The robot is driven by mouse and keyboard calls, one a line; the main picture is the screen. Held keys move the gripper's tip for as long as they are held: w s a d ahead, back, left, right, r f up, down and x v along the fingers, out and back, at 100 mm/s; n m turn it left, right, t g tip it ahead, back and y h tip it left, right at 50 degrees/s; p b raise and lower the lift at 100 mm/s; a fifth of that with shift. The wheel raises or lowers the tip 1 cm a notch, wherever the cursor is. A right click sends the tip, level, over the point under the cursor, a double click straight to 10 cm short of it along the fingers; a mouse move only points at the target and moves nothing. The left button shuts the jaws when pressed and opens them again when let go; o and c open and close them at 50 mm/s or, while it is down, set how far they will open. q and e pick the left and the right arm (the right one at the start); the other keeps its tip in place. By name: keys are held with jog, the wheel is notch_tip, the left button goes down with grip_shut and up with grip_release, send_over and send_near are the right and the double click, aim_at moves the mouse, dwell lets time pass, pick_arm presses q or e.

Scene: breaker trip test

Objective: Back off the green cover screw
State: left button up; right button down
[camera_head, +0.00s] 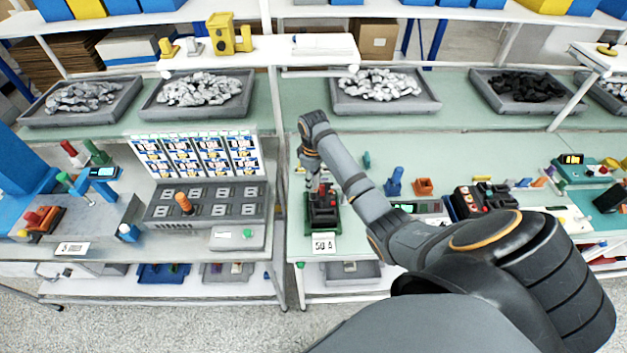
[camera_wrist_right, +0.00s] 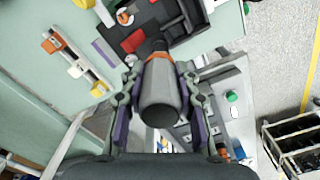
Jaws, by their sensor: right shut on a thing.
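My right gripper (camera_head: 313,180) is over a black breaker (camera_head: 323,213) with red parts on a dark green base, near the bench's front edge. In the right wrist view my right gripper (camera_wrist_right: 160,66) is shut on a grey-and-black tool handle (camera_wrist_right: 160,96) with an orange collar. The handle is between the two fingers and its far end points at the breaker (camera_wrist_right: 172,18). The tool's tip and any contact with a screw are hidden. I cannot make out the green cover screw. My left gripper is not in view.
A label card (camera_head: 323,244) stands in front of the breaker. A grey socket panel (camera_head: 206,205) with an orange handle (camera_head: 183,203) is to the left. A blue part (camera_head: 394,182) and an orange block (camera_head: 423,186) lie to the right, near my forearm. Grey trays (camera_head: 385,105) line the back.

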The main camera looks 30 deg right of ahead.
jog(key=shift+r, duration=0.1)
jog(key=shift+w+r, duration=0.1)
jog(key=shift+r, duration=2.85)
